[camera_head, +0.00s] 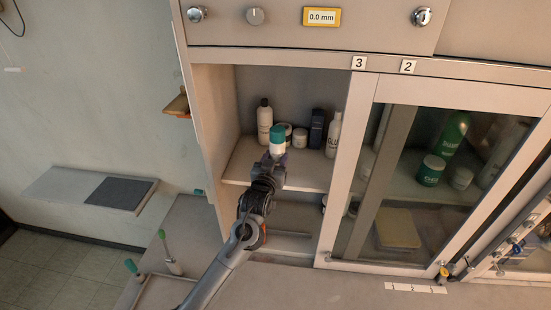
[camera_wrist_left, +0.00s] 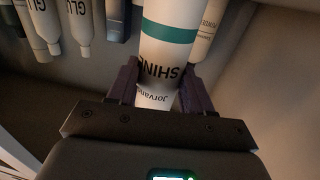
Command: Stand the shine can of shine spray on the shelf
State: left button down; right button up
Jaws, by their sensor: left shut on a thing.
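The shine can (camera_head: 278,142) is white with a teal cap and is held in my left gripper (camera_head: 271,160) in front of the open shelf compartment. In the left wrist view the can (camera_wrist_left: 168,45) shows a teal band and the word SHINE, between the two dark fingers of my left gripper (camera_wrist_left: 157,88). The gripper is shut on it. The shelf (camera_head: 245,160) is the upper board of the open cabinet compartment. Whether the can touches the board cannot be told. My right gripper is not in view.
On the shelf stand a white dark-capped bottle (camera_head: 264,122), a small jar (camera_head: 300,138), a dark blue box (camera_head: 317,128) and a white tube (camera_head: 333,135). A glass door (camera_head: 410,140) with a pale frame covers the compartment's right side. The compartment's left wall (camera_head: 215,115) is close.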

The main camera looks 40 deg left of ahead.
pick_arm(q)
jog(key=shift+c, duration=1.9)
grip_release()
jog(key=shift+f, duration=0.1)
